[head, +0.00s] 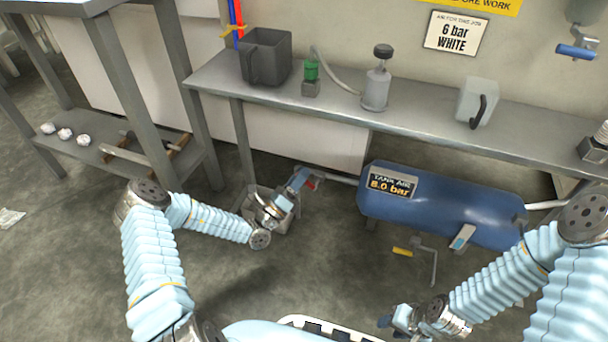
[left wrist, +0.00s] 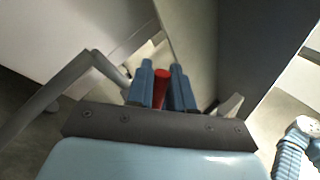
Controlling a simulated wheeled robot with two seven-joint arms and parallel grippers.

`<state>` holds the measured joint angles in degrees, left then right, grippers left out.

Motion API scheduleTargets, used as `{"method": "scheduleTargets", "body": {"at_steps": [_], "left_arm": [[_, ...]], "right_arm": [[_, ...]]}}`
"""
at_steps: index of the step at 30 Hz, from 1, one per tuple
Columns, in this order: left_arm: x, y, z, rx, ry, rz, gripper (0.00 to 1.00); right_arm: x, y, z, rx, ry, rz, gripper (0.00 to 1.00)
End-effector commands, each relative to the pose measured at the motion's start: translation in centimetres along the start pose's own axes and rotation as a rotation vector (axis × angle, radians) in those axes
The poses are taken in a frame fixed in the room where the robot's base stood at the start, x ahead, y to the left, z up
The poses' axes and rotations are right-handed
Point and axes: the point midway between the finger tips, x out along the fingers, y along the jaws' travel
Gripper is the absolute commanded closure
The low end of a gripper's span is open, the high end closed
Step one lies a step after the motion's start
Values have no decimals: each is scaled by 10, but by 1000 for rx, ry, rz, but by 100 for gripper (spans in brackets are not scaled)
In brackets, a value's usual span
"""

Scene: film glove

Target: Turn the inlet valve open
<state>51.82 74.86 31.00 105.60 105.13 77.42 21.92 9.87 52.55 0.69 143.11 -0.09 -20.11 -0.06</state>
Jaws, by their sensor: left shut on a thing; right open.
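A red handle (head: 312,185) sits low near the grey pipe (head: 340,178) that runs into the left end of the blue air tank (head: 440,205); I take it for the inlet valve. My left gripper (head: 304,178) is shut on this handle. In the left wrist view the red handle (left wrist: 161,88) stands between the two blue fingers of the left gripper (left wrist: 162,85). The valve body is mostly hidden, so I cannot tell how far it is turned. My right gripper (head: 392,321) is open, low at the front and apart from the tank.
The tank carries a label reading 8.0 bar. A yellow handle (head: 403,252) is below it. A table leg (head: 130,90) stands left.

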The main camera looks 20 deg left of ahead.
Motion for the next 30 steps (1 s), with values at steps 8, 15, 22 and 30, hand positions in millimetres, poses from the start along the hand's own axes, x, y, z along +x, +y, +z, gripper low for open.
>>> {"method": "scheduleTargets", "body": {"at_steps": [8, 15, 22, 30], "left_arm": [[-10, 14, -4, -216, -145, 3, 100], [-16, 22, -8, -380, -254, 3, 100], [-19, 28, -11, -489, -327, 2, 100], [-21, 30, -13, -550, -367, 3, 100]], "right_arm": [[4, 2, 0, 0, 1, 0, 57], [8, 3, 0, 0, 2, 0, 57], [10, 4, 0, 1, 3, 0, 57], [11, 4, 0, 1, 3, 0, 57]]}}
